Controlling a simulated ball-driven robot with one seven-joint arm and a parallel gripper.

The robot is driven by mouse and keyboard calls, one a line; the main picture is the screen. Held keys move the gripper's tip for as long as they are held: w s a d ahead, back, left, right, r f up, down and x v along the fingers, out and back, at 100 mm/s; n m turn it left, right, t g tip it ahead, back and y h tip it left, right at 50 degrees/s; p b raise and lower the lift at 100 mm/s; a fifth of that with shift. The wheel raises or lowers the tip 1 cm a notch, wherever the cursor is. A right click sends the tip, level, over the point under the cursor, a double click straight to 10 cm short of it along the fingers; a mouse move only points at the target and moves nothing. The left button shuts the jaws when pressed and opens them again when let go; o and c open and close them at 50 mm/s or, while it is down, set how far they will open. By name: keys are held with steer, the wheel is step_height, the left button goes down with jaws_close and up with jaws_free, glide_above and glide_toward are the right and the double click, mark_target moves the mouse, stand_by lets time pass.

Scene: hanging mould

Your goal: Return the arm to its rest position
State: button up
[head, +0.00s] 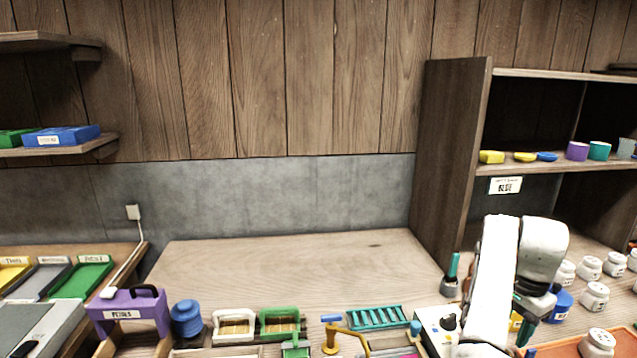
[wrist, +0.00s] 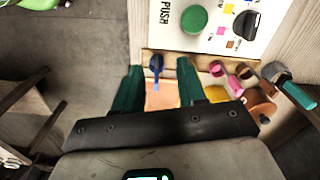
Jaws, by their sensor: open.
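My gripper (head: 524,328) hangs at the lower right of the head view, below my white arm, in front of the shelf unit. In the wrist view its two dark green fingers (wrist: 160,78) stand apart. A small blue item (wrist: 155,64) shows in the gap, seemingly beyond the fingertips. I cannot tell its distance, and I see nothing gripped. A white control panel (wrist: 215,28) with a green button and a black knob lies just past the fingers.
A shelf unit (head: 450,160) with small coloured containers stands at the right, with white jars (head: 595,297) below.

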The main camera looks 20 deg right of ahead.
steer(key=s+a+f+n+h, duration=0.3)
steer(key=s+a+f+n, duration=0.6)
steer(key=f, duration=0.4)
steer(key=s+a+f+n+y, duration=0.1)
steer(key=s+a+n, duration=0.3)
steer(key=s+a, duration=0.4)
steer(key=s+a+f+n+t+y, duration=0.1)
steer(key=s+a+f+n, duration=0.3)
steer(key=s+a, duration=0.4)
steer(key=a+y, duration=0.1)
steer(key=a, duration=0.1)
steer(key=shift+a, duration=0.35)
